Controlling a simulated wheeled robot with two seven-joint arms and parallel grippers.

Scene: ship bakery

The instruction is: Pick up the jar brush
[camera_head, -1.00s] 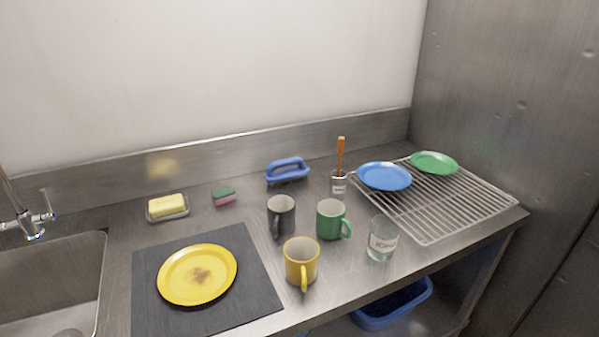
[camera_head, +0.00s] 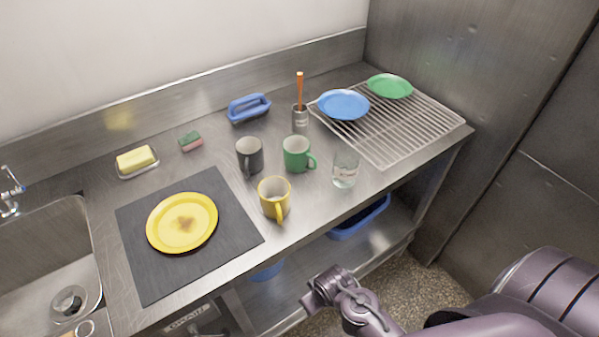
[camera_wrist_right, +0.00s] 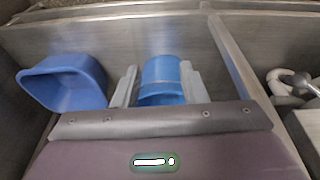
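A brush with an orange handle (camera_head: 300,90) stands upright in a small metal jar (camera_head: 300,118) near the back of the steel counter. Its head is hidden inside the jar. My right gripper (camera_head: 312,292) is low in front of the counter, well below and away from the jar. In the right wrist view my right gripper (camera_wrist_right: 159,85) has its two fingers apart with nothing held between them. My left gripper is not in view.
A black mug (camera_head: 250,156), green mug (camera_head: 296,154), yellow mug (camera_head: 274,198) and glass (camera_head: 345,170) stand in front of the jar. A wire rack (camera_head: 405,128) with two plates is to its right. Blue tubs (camera_wrist_right: 64,82) sit below the counter.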

